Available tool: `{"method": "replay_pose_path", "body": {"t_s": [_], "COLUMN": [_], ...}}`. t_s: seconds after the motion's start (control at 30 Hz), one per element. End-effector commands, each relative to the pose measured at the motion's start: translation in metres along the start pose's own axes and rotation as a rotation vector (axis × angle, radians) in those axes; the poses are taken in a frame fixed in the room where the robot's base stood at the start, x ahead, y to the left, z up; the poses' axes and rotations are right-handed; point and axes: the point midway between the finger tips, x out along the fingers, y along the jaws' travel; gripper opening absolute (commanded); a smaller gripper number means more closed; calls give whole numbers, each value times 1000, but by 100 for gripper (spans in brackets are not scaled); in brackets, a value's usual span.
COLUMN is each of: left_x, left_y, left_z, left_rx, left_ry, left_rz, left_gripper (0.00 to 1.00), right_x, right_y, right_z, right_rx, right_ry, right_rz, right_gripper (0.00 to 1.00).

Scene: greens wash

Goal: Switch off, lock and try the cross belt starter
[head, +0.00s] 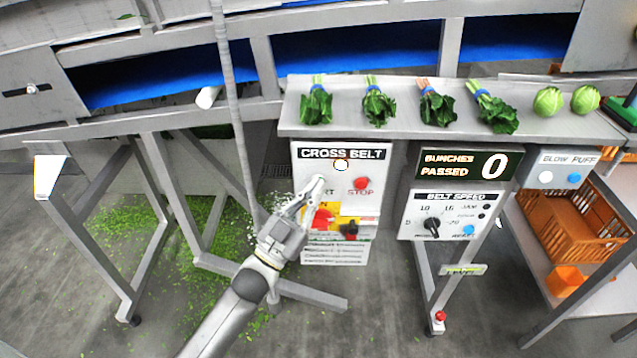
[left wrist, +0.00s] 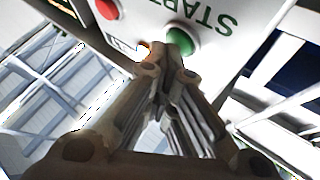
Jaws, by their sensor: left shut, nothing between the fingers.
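The cross belt starter (head: 372,205) is a pale box below the bench, labelled CROSS BELT, with a lit lamp (head: 341,164) and a red STOP button (head: 361,184). Below is a red and yellow switch (head: 322,218), partly behind my gripper; its setting is unclear. A dark item (head: 350,228) beside it is too small to identify. My left gripper (head: 317,184) is shut and empty, its tips over the START button, which they hide in the head view. The left wrist view shows the fingertips (left wrist: 178,45) at the green START button (left wrist: 186,35); contact is unclear. My right gripper is out of view.
Greens bunches (head: 378,106) and two round heads (head: 549,101) lie on the bench (head: 400,130) above. A BELT SPEED box (head: 450,215) and a BUNCHES PASSED display reading 0 (head: 495,162) stand right. An orange crate (head: 570,225) is far right. Metal legs (head: 160,190) flank my left arm.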

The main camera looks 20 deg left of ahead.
Motion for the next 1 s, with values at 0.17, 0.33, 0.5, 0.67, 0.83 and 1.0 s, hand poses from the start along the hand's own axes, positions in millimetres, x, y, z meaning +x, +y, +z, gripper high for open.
{"method": "replay_pose_path", "body": {"t_s": [0.17, 0.33, 0.5, 0.67, 0.83, 1.0], "left_x": [-6, -11, -11, -13, -24, -36], "left_y": [5, 8, 8, 10, 18, 27], "left_z": [-5, -7, -7, -10, -19, -27], "left_rx": [-1, 0, 0, -1, -1, -3], "left_ry": [-2, -2, -1, -1, -1, -2], "left_rz": [-1, -1, -1, 0, 0, 0], "left_gripper": [0, 0, 0, 0, 0, 0], "right_x": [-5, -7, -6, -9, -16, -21], "right_y": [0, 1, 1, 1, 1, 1], "right_z": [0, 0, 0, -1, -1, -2], "right_rx": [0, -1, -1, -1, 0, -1], "right_ry": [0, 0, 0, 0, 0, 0], "right_rz": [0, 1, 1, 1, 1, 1], "right_gripper": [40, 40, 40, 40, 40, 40]}}
